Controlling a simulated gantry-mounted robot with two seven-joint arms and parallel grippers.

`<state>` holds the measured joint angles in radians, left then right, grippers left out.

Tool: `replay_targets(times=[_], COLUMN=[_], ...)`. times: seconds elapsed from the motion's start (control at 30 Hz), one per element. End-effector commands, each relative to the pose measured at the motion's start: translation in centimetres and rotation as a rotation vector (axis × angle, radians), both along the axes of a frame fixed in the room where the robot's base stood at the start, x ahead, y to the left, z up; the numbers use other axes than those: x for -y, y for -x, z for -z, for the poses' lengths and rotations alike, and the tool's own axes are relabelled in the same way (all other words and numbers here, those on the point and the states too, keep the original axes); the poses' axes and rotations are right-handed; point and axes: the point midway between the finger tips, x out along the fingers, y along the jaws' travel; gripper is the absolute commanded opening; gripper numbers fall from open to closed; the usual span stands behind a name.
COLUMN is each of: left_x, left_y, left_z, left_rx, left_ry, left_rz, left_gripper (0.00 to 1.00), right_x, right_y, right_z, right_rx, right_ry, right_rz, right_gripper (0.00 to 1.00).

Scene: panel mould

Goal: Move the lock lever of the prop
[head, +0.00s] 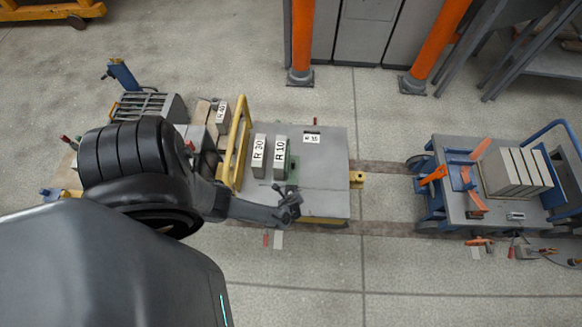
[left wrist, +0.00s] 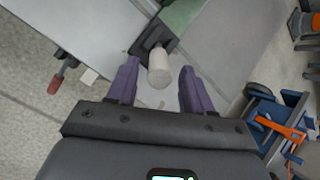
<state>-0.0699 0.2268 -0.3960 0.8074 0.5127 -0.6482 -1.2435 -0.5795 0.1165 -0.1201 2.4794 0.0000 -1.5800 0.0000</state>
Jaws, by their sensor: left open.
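My left gripper (head: 290,206) is over the front part of the grey table (head: 322,170) in the head view. In the left wrist view its two purple fingers (left wrist: 160,90) are open. A pale cylindrical knob (left wrist: 159,68) on a dark bracket stands in front of the gap between the fingertips, nearer the left finger; I cannot tell whether they touch. The bracket joins a green part (left wrist: 182,16), which also shows in the head view behind the gripper (head: 291,190). The knob looks like the lock lever's end, but the head view hides it behind the gripper.
Blocks marked R 20 (head: 259,156) and R 10 (head: 280,158) stand on the table beside a yellow frame (head: 235,145). A blue trolley (head: 455,205) with grey slabs stands to the right, across open floor.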

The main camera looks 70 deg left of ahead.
Motion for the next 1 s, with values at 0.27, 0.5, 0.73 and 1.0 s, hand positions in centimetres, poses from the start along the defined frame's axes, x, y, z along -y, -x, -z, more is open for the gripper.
replay_targets(times=[0.27, 0.5, 0.73, 1.0], left_x=[0.6, 2.6, 4.5, 5.6], left_y=[0.2, 0.9, 1.5, 1.8], left_z=[-1.2, -4.6, -7.5, -9.0], left_rx=[-0.001, 0.0, 0.0, 0.0], left_ry=[0.0, 0.001, 0.001, 0.001], left_rz=[0.0, 0.001, 0.0, 0.002], left_gripper=[0.51, 0.51, 0.51, 0.51], right_x=[0.2, 0.2, 0.1, 0.0], right_y=[0.0, 0.0, 0.0, 0.0], right_z=[-1.0, -3.4, -5.2, -5.9], right_rx=[0.0, 0.0, 0.001, 0.001], right_ry=[0.008, 0.008, 0.005, 0.0], right_rz=[-0.005, -0.005, -0.004, 0.0], right_gripper=[0.51, 0.51, 0.51, 0.51])
